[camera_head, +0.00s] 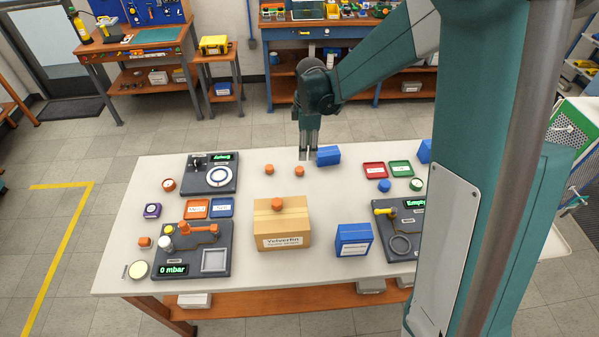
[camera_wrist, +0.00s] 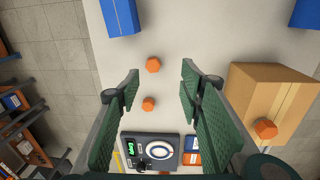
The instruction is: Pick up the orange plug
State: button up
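Several orange plugs are in the head view. Two small ones lie on the bare table, a left plug (camera_head: 269,169) and a right plug (camera_head: 299,171). Another plug (camera_head: 277,204) sits on top of the cardboard box (camera_head: 268,242), and one more (camera_head: 144,242) lies near the table's left side. My gripper (camera_head: 309,155) points down above the back of the table, near the right plug. In the wrist view my gripper (camera_wrist: 160,70) is open and empty. One plug (camera_wrist: 153,64) appears between its fingertips, and another (camera_wrist: 148,104) appears lower between the fingers.
A blue box (camera_head: 328,155) lies close beside my gripper. Another blue box (camera_head: 354,240) stands at the front. Dark test panels (camera_head: 210,174) and red (camera_head: 374,170) and green trays (camera_head: 400,169) stand around. Bare table surrounds the two middle plugs.

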jog(key=n, duration=0.2)
send_over(301, 168)
jog(key=shift+g, duration=0.4)
jog(key=f, duration=0.6)
jog(key=shift+s+a+f, duration=0.15)
jog(key=shift+s+f, duration=0.1)
jog(key=shift+s, duration=0.05)
jog(key=shift+f, duration=1.3)
jog(key=shift+f, duration=0.1)
jog(key=shift+w+f, duration=0.2)
jog(key=shift+f, duration=2.3)
jog(key=c, duration=0.9)
